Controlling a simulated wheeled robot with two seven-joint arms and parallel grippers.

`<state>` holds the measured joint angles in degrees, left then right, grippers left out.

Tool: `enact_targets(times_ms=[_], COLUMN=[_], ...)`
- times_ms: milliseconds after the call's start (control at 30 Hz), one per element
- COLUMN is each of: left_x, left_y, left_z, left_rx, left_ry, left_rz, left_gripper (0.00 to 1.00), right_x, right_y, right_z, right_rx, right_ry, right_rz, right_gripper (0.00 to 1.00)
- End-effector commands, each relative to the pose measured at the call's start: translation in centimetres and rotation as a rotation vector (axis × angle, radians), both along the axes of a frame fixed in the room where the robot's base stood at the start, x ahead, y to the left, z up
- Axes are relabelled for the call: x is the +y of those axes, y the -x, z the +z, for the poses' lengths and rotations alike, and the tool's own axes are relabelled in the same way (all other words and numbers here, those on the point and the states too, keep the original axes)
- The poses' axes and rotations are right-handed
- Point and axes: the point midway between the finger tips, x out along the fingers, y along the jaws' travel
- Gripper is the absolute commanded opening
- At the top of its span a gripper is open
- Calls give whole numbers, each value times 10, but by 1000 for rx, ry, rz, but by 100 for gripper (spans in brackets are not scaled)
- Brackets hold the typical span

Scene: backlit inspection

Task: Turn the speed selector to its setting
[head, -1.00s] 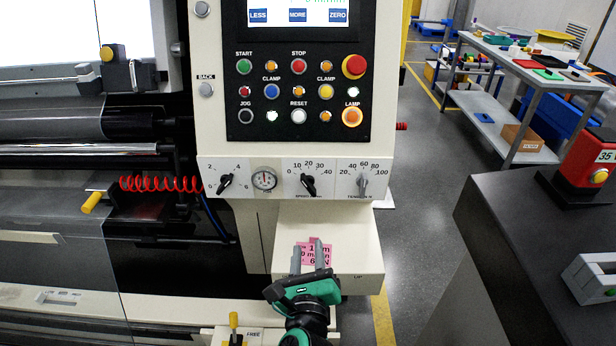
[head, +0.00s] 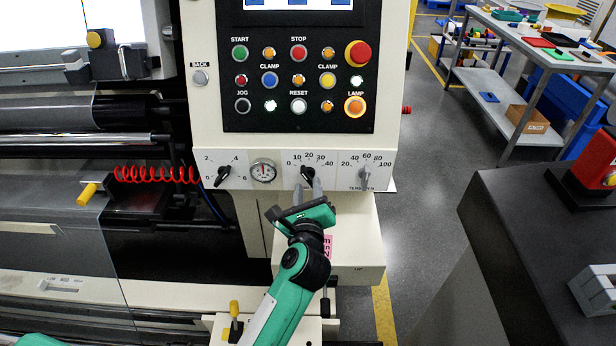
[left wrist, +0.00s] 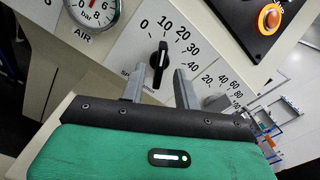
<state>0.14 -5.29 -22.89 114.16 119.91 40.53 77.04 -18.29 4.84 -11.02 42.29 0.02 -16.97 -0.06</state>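The speed selector (head: 308,173) is a black knob in the middle of the white dial strip, with a scale from 0 to 40. It also shows in the left wrist view (left wrist: 159,62), where its white line points up near the 10. My left gripper (head: 308,187) is open just below and in front of the knob. In the left wrist view its two grey fingers (left wrist: 158,84) stand apart, one on each side of the knob's lower end, with no clear contact. A pink card (head: 327,246) is mostly hidden behind my left gripper. My right gripper is not in view.
A 0–6 knob (head: 222,175) and an air gauge (head: 263,173) are left of the selector. The grey tension knob (head: 366,179) is close on its right. The button panel (head: 300,85) is above. A dark counter (head: 540,240) stands at the right.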

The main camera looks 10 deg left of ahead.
Motion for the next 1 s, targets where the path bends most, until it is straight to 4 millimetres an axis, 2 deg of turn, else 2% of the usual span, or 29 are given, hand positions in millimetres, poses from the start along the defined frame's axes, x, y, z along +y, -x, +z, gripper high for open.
enact_targets(times_ms=[100,233,600,767,1000], left_x=[3,6,6,6,6], left_y=[-17,-27,-32,-31,-31], left_z=[1,1,0,0,0], left_rx=[-1,-1,0,0,1], left_ry=[-1,-1,0,0,-7], left_rz=[0,0,-1,0,0], left_gripper=[32,32,32,0,0], right_x=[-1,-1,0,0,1], right_y=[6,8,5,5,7], right_z=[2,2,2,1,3], right_rx=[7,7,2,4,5], right_ry=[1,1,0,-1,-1], right_rz=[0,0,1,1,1], right_gripper=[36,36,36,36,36])
